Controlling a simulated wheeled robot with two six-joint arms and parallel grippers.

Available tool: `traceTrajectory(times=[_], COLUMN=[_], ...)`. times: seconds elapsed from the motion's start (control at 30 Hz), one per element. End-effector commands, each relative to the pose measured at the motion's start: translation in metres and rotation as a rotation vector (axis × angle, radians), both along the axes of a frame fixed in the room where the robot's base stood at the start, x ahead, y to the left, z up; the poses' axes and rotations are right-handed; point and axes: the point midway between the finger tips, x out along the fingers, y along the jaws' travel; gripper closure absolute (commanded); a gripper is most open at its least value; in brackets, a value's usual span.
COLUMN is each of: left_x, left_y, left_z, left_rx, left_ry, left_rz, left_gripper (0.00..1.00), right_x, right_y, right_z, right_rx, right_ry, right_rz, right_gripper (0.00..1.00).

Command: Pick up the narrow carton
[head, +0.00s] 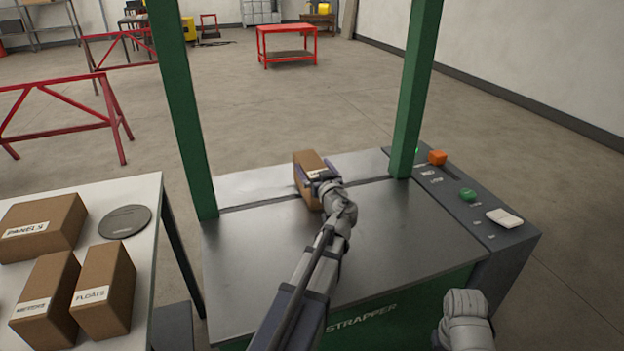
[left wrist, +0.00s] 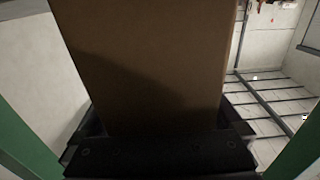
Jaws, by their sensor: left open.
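A narrow brown carton (head: 307,163) with a white label stands on the metal top of the strapper (head: 255,245), close to the slot across it and between the green posts. My left gripper (head: 318,174) is open, with its jaws around the carton at its near end. In the left wrist view the carton (left wrist: 145,65) fills the middle, between the dark open jaws (left wrist: 160,150). Whether the jaws touch its sides cannot be told. My right gripper is not visible; only a grey part of my right arm shows at bottom right.
A white table (head: 150,215) at left holds several labelled cartons (head: 104,290) and a dark round disc (head: 125,221). Green posts (head: 183,110) flank the carton. A control panel with an orange block (head: 437,157) and a green button (head: 467,194) lies at right.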

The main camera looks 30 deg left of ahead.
Motion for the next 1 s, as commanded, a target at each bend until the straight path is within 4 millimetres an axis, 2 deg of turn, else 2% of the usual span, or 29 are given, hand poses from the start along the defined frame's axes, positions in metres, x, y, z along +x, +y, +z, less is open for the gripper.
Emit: traceTrajectory(times=[0.17,1.0], left_x=[-0.0005,-0.0006], left_y=[-0.0001,-0.0003], left_z=[0.0,0.0], left_rx=[0.0,0.0], left_ry=[0.0,0.0], left_rz=[-0.001,0.0], left_gripper=[0.0,0.94], right_x=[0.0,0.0], right_y=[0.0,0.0], right_z=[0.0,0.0], right_rx=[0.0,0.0], right_ry=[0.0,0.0], right_rz=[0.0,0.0], right_gripper=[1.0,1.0])
